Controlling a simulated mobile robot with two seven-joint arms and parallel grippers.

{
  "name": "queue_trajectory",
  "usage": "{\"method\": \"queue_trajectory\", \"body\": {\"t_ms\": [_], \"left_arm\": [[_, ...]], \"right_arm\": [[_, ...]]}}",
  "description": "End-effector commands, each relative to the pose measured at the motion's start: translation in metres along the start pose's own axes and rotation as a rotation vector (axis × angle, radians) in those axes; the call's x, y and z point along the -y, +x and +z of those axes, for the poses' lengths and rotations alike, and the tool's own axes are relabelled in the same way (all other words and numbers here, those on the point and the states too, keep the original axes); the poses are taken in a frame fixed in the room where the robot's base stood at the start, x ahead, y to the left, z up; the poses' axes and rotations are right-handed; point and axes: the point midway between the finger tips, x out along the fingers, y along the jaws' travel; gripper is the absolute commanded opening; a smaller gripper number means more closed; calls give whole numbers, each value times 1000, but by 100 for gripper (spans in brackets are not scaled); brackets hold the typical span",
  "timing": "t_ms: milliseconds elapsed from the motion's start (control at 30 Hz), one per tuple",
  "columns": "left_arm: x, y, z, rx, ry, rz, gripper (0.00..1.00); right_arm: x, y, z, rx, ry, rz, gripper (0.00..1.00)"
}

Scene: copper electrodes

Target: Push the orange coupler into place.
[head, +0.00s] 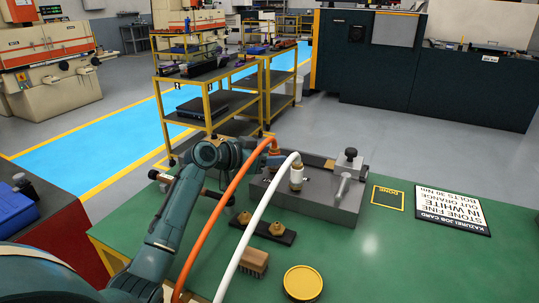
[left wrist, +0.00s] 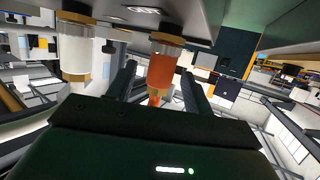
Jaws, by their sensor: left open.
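The orange coupler (left wrist: 163,68) is at the end of the orange hose (head: 220,205). In the left wrist view its brass collar is against or very near the grey block. I cannot tell how deeply it sits. My left gripper (left wrist: 160,88) is open, with one finger on each side of the orange coupler. In the head view the left gripper (head: 258,154) is at the left end of the grey block (head: 320,197), partly hidden by the hoses. The white coupler (head: 296,178) stands upright on the block; it also shows in the left wrist view (left wrist: 76,52). My right gripper is out of view.
A silver clamp (head: 344,177) stands on the block's right. In front lie a dark plate with brass fittings (head: 262,229), a brush (head: 254,262) and a yellow lid (head: 302,283). A job card (head: 431,209) lies right. The green table (head: 400,260) is clear front right.

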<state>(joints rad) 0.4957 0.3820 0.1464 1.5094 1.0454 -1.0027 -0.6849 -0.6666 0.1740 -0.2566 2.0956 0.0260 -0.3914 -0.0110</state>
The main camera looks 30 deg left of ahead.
Motion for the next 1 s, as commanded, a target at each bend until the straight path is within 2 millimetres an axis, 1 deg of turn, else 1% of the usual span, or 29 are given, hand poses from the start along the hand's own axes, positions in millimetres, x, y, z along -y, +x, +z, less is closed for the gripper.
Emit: {"method": "queue_trajectory", "body": {"t_ms": [167, 233, 267, 300, 367, 500, 700, 833, 1000], "left_arm": [[0, 0, 0, 1, 0, 0, 51], [0, 0, 0, 1, 0, 0, 51], [0, -2, 1, 1, 1, -1, 51], [1, -12, 2, 0, 3, -3, 51], [1, -25, 2, 2, 5, -4, 51], [0, -60, 3, 3, 6, -3, 51], [0, -102, 2, 3, 4, -2, 51], [0, -120, 2, 2, 0, -2, 51], [0, -131, 0, 1, 1, 0, 51]], "right_arm": [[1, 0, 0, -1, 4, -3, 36], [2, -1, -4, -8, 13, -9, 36], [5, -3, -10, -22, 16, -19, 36], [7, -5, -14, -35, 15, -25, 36], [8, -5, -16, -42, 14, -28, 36], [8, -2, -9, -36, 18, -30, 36], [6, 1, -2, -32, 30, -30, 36], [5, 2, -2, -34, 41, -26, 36], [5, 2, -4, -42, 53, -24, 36]]}}
